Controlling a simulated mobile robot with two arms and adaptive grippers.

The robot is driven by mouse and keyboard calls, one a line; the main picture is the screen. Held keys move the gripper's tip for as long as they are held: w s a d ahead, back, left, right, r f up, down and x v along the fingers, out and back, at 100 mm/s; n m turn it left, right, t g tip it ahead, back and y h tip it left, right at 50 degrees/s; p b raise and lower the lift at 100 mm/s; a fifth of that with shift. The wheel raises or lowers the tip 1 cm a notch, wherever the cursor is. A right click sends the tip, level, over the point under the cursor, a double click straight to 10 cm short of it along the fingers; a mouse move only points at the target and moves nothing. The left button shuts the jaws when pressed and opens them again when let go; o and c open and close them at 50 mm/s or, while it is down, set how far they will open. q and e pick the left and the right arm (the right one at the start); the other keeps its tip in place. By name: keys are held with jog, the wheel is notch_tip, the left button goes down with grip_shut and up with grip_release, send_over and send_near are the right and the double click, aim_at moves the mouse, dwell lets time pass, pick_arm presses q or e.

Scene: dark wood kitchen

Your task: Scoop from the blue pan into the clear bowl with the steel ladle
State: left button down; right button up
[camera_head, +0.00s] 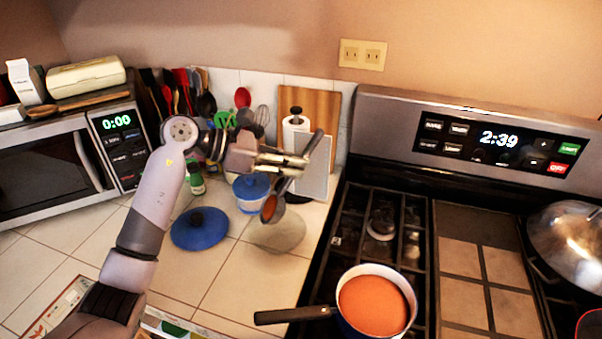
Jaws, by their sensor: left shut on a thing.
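The blue pan (346,325) stands on the front left of the stove, nearly full of smooth orange soup, its black handle pointing left. My left gripper (298,162) is shut on the steel ladle (284,186) above the counter, left of the stove. The ladle slants, its handle end up to the right and its scoop down to the left. The scoop looks orange-brown; I cannot tell how much is in it. The clear bowl (277,239) sits on the tiles just below the scoop and is hard to make out. My right gripper is not in view.
A blue lid (200,229) lies left of the bowl, and a blue-lidded pot (251,193) stands behind. A paper towel roll (296,127), cutting board (322,103) and utensils are at the wall. A microwave (47,172) stands at left.

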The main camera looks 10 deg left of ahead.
pick_arm(q)
jog(key=shift+s+a+t+h+b, duration=0.25)
jog(key=shift+a+h+b, duration=0.5)
jog(key=shift+b, duration=0.85)
jog(key=shift+s+a+t+h+b, duration=0.25)
jog(key=shift+a+h+b, duration=0.45)
jog(key=shift+b, duration=0.9)
jog(key=shift+s+a+r+h+b, duration=0.15)
jog(key=shift+a+r+h+b, duration=0.2)
jog(key=shift+b, duration=0.3)
jog(key=shift+a, duration=0.1)
jog(key=shift+r, duration=0.1)
jog(key=d+y+p, duration=0.1)
jog(key=d+p, duration=0.1)
jog(key=p, duration=0.1)
jog(key=w+d+g+y+p, duration=0.1)
jog(key=d+y+p, duration=0.1)
jog(key=p, duration=0.1)
jog(key=w+d+y+p, duration=0.1)
jog(key=d+y+p, duration=0.1)
jog(key=p, duration=0.2)
jog(key=shift+g, duration=0.3)
jog(key=w+d+f+g+y+p, duration=0.2)
jog(key=d+f+y+p, duration=0.2)
jog(key=y, duration=0.3)
jog(key=shift+d+f+p, duration=0.15)
jog(key=shift+d+p, duration=0.3)
jog(key=shift+d, duration=0.2)
